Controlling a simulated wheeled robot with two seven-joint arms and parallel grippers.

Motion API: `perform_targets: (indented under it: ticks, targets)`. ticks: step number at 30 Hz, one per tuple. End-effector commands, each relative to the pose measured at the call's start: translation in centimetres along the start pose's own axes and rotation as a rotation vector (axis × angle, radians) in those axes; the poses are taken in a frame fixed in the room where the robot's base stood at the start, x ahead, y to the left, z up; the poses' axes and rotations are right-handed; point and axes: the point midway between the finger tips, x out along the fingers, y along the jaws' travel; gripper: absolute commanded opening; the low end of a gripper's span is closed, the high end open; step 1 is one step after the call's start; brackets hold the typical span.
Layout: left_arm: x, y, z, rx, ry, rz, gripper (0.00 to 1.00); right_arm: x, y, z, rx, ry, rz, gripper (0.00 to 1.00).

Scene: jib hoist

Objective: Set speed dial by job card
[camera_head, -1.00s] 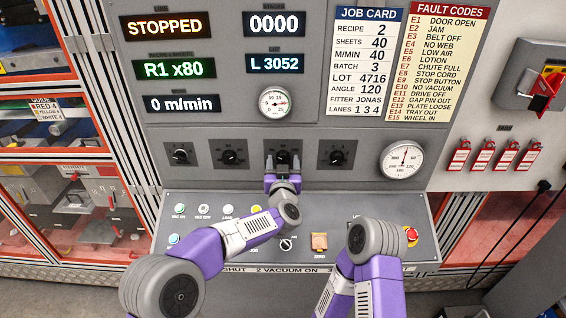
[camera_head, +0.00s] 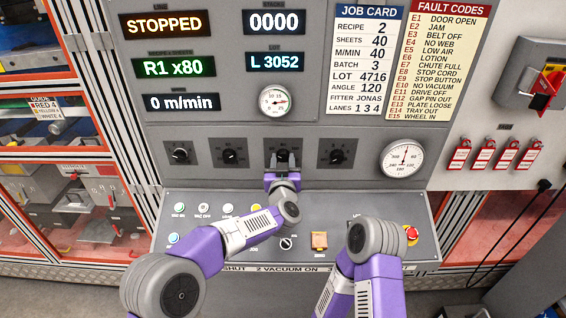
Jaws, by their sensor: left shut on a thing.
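The job card (camera_head: 369,62) is a white panel at upper right. It reads recipe 2, sheets 40, M/MIN 40, batch 3, lot 4716, angle 120, lanes 1 3 4. A row of black dials sits below the displays: a first dial (camera_head: 180,153), a second dial (camera_head: 230,156), a third dial (camera_head: 282,153) and a fourth dial (camera_head: 337,156). Their labels are too small to read. My left gripper (camera_head: 283,164) is shut on the third dial, partly hiding it. The speed display (camera_head: 181,103) reads 0 m/min. My right arm shows at lower right, but its gripper is out of view.
The line display (camera_head: 165,26) reads STOPPED. Below the dials is a sloping button panel (camera_head: 180,258) with coloured buttons, an orange square button (camera_head: 319,240) and a red button (camera_head: 412,233). Red padlock tags (camera_head: 484,154) hang at right, near a red-handled switch (camera_head: 544,90).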

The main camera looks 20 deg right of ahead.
Motion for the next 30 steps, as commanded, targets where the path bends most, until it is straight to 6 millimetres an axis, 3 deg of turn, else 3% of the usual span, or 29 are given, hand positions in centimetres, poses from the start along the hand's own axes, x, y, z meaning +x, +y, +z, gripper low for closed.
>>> perform_targets:
  ticks: [8, 30]
  targets:
    - [0.0, 0.0, 0.2, -0.165, 0.001, 0.0, 0.11, 1.3, 0.5, -0.1, 0.0, 0.0, 0.0, 0.89]
    - [0.0, 0.0, 0.2, -0.823, -0.001, 0.0, 0.11, 5.2, 1.9, -0.2, 0.0, 0.0, 0.0, 0.89]
